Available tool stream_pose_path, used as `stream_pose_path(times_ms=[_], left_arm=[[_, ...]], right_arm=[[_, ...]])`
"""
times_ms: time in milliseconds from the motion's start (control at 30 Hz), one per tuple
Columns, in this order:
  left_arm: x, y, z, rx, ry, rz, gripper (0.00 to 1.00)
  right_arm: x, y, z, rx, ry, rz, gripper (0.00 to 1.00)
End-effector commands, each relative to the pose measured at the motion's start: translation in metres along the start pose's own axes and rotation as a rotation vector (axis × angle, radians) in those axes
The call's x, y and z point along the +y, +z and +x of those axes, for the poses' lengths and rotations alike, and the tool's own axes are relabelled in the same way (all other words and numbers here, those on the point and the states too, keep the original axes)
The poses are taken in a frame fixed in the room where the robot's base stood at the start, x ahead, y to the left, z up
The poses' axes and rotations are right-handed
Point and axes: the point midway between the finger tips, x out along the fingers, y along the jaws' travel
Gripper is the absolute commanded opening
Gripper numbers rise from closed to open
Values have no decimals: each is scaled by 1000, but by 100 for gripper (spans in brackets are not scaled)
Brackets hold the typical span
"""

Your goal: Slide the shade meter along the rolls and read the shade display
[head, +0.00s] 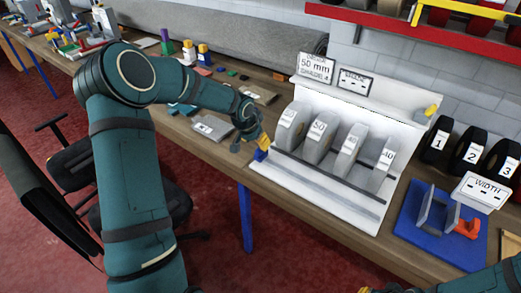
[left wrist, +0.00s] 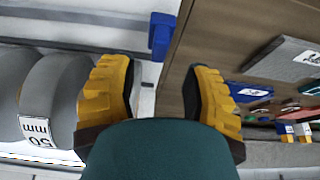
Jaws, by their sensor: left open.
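A white rack (head: 330,197) holds several grey rolls (head: 322,133) with number labels. A small blue block (head: 261,155) sits at the left end of the rack's rail; I cannot tell if it is the shade meter. It also shows in the left wrist view (left wrist: 161,35). My left gripper (head: 258,139) is open with yellow fingers, close to the block. In the left wrist view the block lies beyond the gap between the fingers, not gripped. The shade display (head: 353,82) on the rack's top shows dashes. My right gripper is barely seen at the bottom edge.
A grey roll labelled 50 mm (left wrist: 38,125) is close beside the left gripper's finger. A blue fixture (head: 440,225) and a width display (head: 483,190) stand at right, near black numbered rolls (head: 470,150). A grey plate (head: 213,128) lies left of the gripper.

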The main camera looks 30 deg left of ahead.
Motion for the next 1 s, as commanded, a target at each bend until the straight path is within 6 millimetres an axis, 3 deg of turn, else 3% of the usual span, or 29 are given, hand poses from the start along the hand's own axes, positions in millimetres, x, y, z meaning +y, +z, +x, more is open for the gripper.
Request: stream_pose_path(times_ms=[100, 300, 767, 900, 1000], left_arm=[[1, 0, 24, -1, 2, 1, 48], [1, 0, 49, 1, 1, 0, 48], [0, 0, 59, 1, 1, 0, 51], [0, 0, 59, 1, 1, 0, 2], [1, 0, 59, 1, 1, 0, 0]], right_arm=[[1, 0, 3, 0, 1, 0, 0], [2, 1, 5, 0, 1, 0, 0], [2, 1, 5, 0, 1, -1, 0], [2, 1, 5, 0, 1, -1, 0], [2, 1, 5, 0, 1, -1, 0]])
